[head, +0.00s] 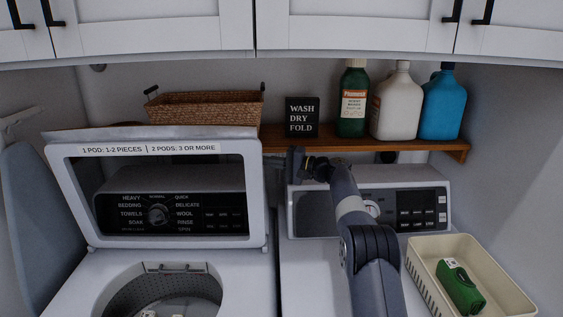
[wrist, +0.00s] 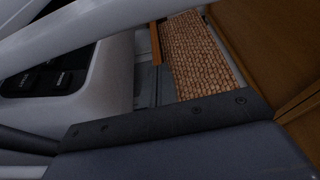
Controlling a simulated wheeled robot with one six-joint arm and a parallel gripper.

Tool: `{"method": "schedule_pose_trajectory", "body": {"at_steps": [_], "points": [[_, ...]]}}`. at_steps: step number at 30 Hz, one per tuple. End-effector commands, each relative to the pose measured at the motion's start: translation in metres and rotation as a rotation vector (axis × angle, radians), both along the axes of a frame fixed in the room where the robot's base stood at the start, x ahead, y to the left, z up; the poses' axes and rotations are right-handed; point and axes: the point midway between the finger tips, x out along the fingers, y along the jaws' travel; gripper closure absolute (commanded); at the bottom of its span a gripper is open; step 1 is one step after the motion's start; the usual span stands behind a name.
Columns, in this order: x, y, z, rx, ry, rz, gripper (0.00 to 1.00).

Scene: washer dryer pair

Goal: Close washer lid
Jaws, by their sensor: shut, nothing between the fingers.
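The washer lid (head: 255,200) stands raised and upright at the left in the head view, with the washer's control panel showing through its window. The washer tub (head: 165,290) is open below it. My gripper (head: 293,163) is shut and empty, just right of the lid's upper right side and below the shelf. A gap shows between it and the lid in the head view; how far back it is relative to the lid, I cannot tell. In the wrist view, a pale frame, likely the lid, crosses the upper left (wrist: 125,32), and my dark gripper fills the bottom.
A wooden shelf (head: 415,145) above holds a wicker basket (head: 205,110), a black sign (head: 302,117) and three bottles (head: 397,103). My arm passes over the dryer (head: 310,275). A cream bin (head: 425,275) with a green item (head: 461,290) sits at right.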

Motion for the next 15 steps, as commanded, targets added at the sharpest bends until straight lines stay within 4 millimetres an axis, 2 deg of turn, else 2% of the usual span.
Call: {"method": "schedule_pose_trajectory", "body": {"at_steps": [15], "points": [[-0.033,-0.002,-0.002,-0.001,0.001,-0.001,1.00]]}}
